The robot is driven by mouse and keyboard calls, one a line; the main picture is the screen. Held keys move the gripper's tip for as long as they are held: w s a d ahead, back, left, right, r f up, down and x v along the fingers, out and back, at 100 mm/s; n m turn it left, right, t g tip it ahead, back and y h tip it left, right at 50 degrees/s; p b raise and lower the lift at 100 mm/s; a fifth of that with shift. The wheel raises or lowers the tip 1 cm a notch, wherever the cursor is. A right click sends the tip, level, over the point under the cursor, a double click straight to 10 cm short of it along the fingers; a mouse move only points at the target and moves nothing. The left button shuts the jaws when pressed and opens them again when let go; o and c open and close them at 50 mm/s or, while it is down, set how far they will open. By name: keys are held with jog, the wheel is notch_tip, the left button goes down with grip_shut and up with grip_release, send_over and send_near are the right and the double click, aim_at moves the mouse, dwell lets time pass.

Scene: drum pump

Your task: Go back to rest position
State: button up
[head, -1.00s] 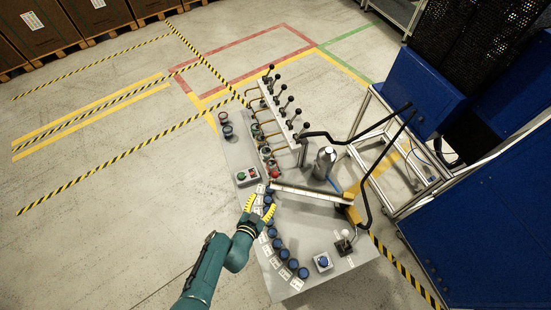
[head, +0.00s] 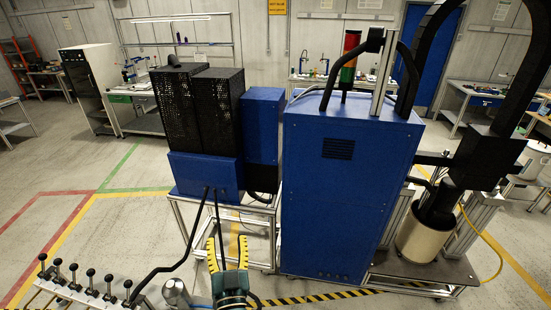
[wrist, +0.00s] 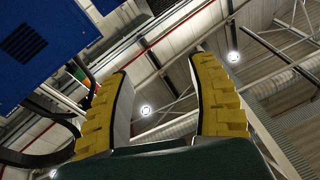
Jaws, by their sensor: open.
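My gripper (head: 229,254) shows at the bottom centre of the head view, with its yellow ribbed fingers pointing up and spread apart. It is open and empty. In the wrist view my gripper (wrist: 165,100) has nothing between its fingers, and the ceiling with its lamps lies beyond them. The rest of my arm is mostly below the head view's lower edge.
A tall blue cabinet (head: 345,190) with a signal light (head: 348,62) stands right of my gripper. A smaller blue machine (head: 205,175) on a frame stands behind it. Black-knobbed levers (head: 90,285) are at lower left. A drum (head: 422,238) stands at right. Open floor lies left.

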jog(key=s+d+r+t+h, duration=0.1)
jog(key=s+d+r, duration=0.2)
jog(key=d+r, duration=0.45)
jog(key=s+d+r+n+t, duration=0.15)
jog(key=d+r, duration=0.25)
jog(key=r, duration=0.7)
jog(key=s+d+r+t+h, duration=0.1)
jog(key=s+d+r, duration=0.4)
jog(key=r, duration=0.5)
jog(key=s+d+r+m+h, duration=0.1)
jog(key=s+d+h, duration=0.1)
jog(key=s, duration=0.3)
jog(key=s+d+r+m+g+h, duration=0.1)
jog(key=s+d+r+m+h, duration=0.1)
jog(key=s, duration=0.3)
jog(key=shift+s+d, duration=0.2)
jog(key=shift+d, duration=0.3)
jog(key=shift+r, duration=0.1)
